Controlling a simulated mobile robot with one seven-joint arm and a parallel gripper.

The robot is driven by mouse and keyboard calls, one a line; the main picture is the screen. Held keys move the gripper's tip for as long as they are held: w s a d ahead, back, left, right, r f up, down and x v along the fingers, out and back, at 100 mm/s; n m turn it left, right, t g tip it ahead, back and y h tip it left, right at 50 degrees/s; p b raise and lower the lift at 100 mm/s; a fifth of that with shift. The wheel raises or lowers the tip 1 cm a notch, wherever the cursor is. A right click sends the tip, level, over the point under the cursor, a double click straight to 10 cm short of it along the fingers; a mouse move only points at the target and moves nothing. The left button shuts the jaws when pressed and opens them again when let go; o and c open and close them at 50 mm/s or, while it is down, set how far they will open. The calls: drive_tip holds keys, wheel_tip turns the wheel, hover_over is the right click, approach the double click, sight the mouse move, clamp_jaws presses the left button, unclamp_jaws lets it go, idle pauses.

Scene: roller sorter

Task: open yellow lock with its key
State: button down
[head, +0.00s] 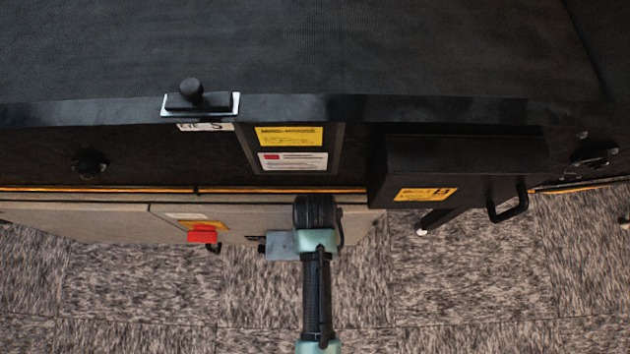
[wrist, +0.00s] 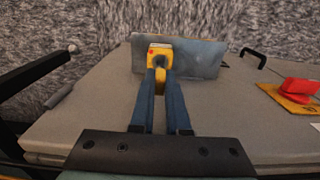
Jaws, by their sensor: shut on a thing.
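I cannot tell whether this piece is the key's head or the lock body. A flat blue-grey plate (wrist: 197,59) lies right behind it, and they appear to touch. In the head view the plate (head: 281,245) shows at the left of my wrist, which hides the fingertips and the yellow piece. No keyhole can be made out.
A red switch on a yellow plate (wrist: 298,92) sits on the grey cabinet panel (wrist: 95,115), right of my gripper; the switch shows in the head view (head: 202,236). A black box with a handle (head: 450,172) juts out at the right. Carpet (head: 480,270) lies below.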

drive_tip(key=shift+f, duration=0.4)
drive_tip(key=shift+s+f+b, duration=0.1)
drive_tip(key=shift+f+b, duration=0.5)
drive_tip(key=shift+f, duration=0.15)
drive_tip(key=shift+f, duration=0.4)
idle(0.7)
drive_tip(key=shift+s+n+p, duration=0.1)
drive_tip(key=shift+n+p, duration=1.55)
drive_tip(key=shift+n, duration=1.55)
drive_tip(key=shift+n+p, duration=1.05)
drive_tip(key=shift+n, duration=2.05)
drive_tip(key=shift+r, duration=0.1)
drive_tip(key=shift+r+p, duration=2.5)
drive_tip(key=shift+p, duration=0.2)
